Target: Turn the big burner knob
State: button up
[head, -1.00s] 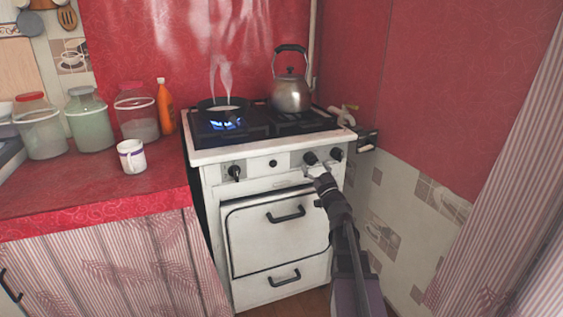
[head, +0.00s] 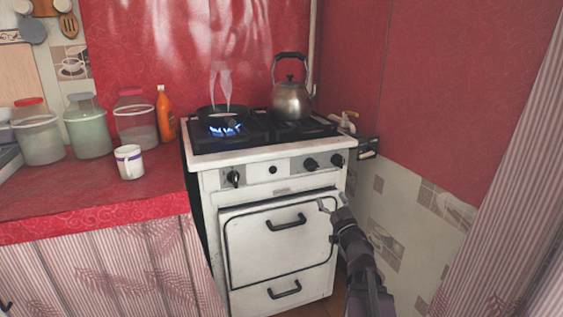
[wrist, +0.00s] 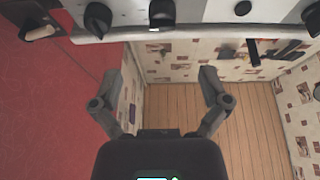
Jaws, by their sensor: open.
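The white stove's (head: 290,190) front panel has dark knobs: one at the left (head: 233,178), a small one in the middle (head: 273,170), and two at the right, an inner knob (head: 311,164) and an outer knob (head: 337,160). I cannot tell which is the big burner knob. My gripper (head: 333,203) is open and empty, below the right-hand knobs and apart from them. In the wrist view my gripper (wrist: 165,88) has its fingers spread; the outer knob (wrist: 98,18) and inner knob (wrist: 162,12) show beyond them at the top edge.
A pan (head: 222,112) sits over a blue flame (head: 226,129) on the left burner, with steam above. A kettle (head: 291,99) stands at the back right of the hob. The red wall (head: 430,90) is close on the right. A mug (head: 130,162) and jars stand on the left counter.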

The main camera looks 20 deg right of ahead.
notch_tip(320, 180, up, 8)
jog(key=w+m+g+h+p, duration=0.3)
jog(key=m+g+h+p, duration=0.3)
jog(key=p, duration=0.8)
jog(key=s+a+r+n+g+y+p, duration=0.2)
jog(key=s+a+r+g+p, duration=0.3)
jog(key=a+p, duration=0.4)
jog(key=s+a+r+n+g+y+p, duration=0.2)
jog(key=s+a+r+g+p, duration=0.4)
jog(key=p, duration=1.4)
jog(key=a+g, duration=0.2)
jog(key=a, duration=0.1)
jog(key=shift+s+a, duration=0.2)
jog(key=shift+a, duration=0.05)
dwell(0.4)
